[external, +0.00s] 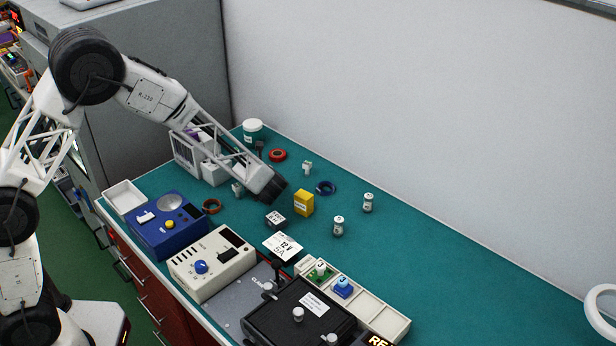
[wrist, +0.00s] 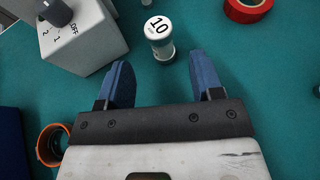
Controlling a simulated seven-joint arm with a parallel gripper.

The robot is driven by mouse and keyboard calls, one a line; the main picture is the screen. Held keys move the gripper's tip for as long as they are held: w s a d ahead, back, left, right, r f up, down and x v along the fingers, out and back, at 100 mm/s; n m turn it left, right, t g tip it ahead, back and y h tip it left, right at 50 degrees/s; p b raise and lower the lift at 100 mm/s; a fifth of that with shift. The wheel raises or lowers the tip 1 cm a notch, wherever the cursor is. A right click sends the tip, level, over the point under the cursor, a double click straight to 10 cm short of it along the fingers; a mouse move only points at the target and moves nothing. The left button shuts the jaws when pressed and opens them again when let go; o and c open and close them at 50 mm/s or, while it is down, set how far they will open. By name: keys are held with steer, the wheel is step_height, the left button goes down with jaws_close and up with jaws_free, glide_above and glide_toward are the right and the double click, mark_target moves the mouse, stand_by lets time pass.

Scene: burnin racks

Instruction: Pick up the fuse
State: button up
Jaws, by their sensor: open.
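A fuse (wrist: 158,40), a short upright cylinder with a white top marked 10, stands on the teal bench in the wrist view. My gripper (wrist: 160,65) is open, with its two blue fingers apart and the fuse just ahead of and between their tips. Nothing is held. Two similar cylinders, one white-topped (external: 338,226) and another (external: 368,203), stand to the right there.
A white box with a dark knob (wrist: 85,40) stands close to the left finger. A red tape roll (wrist: 247,8) lies at upper right, and an orange ring (wrist: 52,145) at lower left. A yellow box (external: 304,203) stands right of my gripper.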

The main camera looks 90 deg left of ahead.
steer(key=shift+s+a+f, duration=0.15)
steer(key=shift+a, duration=0.2)
steer(key=shift+a, duration=0.1)
steer(key=shift+x, duration=2.5)
steer(key=shift+f, duration=0.15)
steer(key=shift+c, duration=0.2)
steer(key=c, duration=0.9)
steer(key=shift+c, duration=0.2)
steer(key=shift+r, duration=5.05)
